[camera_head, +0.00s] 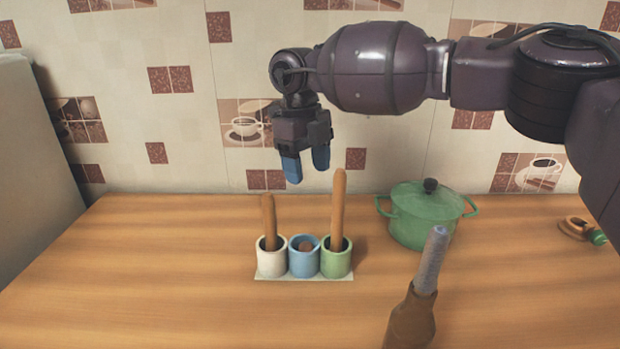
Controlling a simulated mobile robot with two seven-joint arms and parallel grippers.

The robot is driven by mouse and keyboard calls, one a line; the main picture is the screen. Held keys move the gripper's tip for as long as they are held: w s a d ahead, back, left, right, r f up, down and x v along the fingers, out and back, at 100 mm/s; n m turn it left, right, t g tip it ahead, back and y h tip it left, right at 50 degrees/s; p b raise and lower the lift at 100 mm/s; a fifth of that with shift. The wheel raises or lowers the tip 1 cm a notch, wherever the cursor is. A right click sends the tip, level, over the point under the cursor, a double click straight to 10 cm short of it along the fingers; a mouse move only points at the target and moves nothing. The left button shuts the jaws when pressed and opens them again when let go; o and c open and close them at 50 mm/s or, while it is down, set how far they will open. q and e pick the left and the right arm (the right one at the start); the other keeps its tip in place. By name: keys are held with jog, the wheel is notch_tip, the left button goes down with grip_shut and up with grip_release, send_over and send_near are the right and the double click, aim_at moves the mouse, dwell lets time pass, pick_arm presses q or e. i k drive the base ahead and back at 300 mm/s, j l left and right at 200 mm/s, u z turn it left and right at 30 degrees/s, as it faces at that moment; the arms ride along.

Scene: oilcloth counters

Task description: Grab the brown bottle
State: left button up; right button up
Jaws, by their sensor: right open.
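The brown bottle (411,321) stands at the front of the counter, right of the middle, cut off by the bottom edge of the view. It has a grey upper part (431,262) that leans slightly to the right. My right gripper (307,167) is open and empty, with blue fingertips pointing down. It hangs in the air above and behind the cups, to the left of the bottle and well apart from it. My left gripper is not in view.
White, blue and green cups (336,262) on a small base (304,278) hold wooden sticks, two of them tall. A green lidded pot (424,219) stands behind the bottle. A small brown and green item (583,229) lies far right. The counter's left side (130,270) is clear.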

aim_at(412, 324)
jog(key=k+j, duration=0.3)
jog(key=k, duration=0.15)
jog(key=k+j, duration=0.3)
jog(key=k, duration=0.15)
jog(key=k+j, duration=0.3)
jog(key=k, duration=0.2)
